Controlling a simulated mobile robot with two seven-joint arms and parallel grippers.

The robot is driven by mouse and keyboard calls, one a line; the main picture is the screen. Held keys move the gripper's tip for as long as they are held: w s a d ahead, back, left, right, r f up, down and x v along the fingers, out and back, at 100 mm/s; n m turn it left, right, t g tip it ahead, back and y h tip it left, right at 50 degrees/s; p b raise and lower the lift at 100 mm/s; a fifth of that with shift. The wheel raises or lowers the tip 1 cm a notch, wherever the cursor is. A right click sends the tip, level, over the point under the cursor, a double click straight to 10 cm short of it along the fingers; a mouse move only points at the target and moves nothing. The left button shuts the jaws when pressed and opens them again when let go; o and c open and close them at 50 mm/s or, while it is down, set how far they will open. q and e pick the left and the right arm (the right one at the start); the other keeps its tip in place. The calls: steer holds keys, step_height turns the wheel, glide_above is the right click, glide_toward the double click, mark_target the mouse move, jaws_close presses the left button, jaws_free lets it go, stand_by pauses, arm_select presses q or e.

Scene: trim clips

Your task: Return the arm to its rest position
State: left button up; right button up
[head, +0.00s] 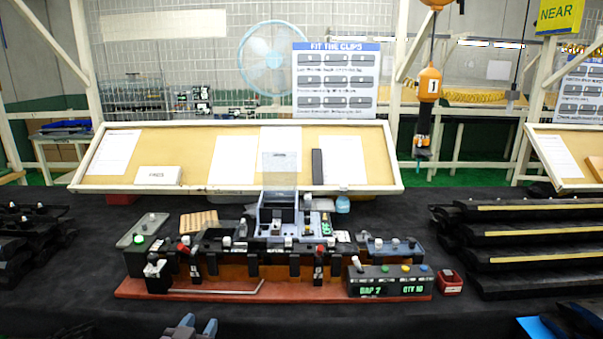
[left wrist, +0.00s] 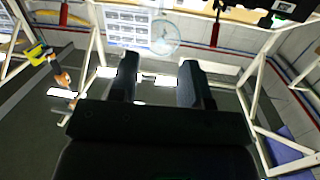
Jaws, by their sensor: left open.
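My left gripper (head: 199,325) shows at the bottom edge of the head view, in front of the fixture's red base and apart from it. Only its two fingertips and a little of its body show. In the left wrist view my left gripper (left wrist: 160,75) has its two dark fingers well apart with nothing between them. That view is tilted and looks past the fingers to a fan, a sign and white frames. My right gripper is not in either view.
The clip fixture (head: 260,290) stands mid-table on a dark cloth, with a display box (head: 389,283) and a small red bin (head: 449,283) at its right. Dark trim strips (head: 530,237) lie stacked at right. A tilted board (head: 200,140) stands behind. Cloth in front is mostly clear.

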arm_select(q)
steer(key=s+a+f+g+y, duration=0.1)
steer(key=s+a+f+g, duration=0.1)
steer(key=s+f, duration=0.6)
steer(key=s+a+f+n+g+y, duration=0.1)
steer(key=s+a+f+g, duration=0.2)
steer(key=s+f, duration=0.6)
steer(key=s+a, duration=0.1)
steer(key=s, duration=0.6)
steer(key=shift+s+a+f, duration=0.2)
steer(key=shift+a+f, duration=0.05)
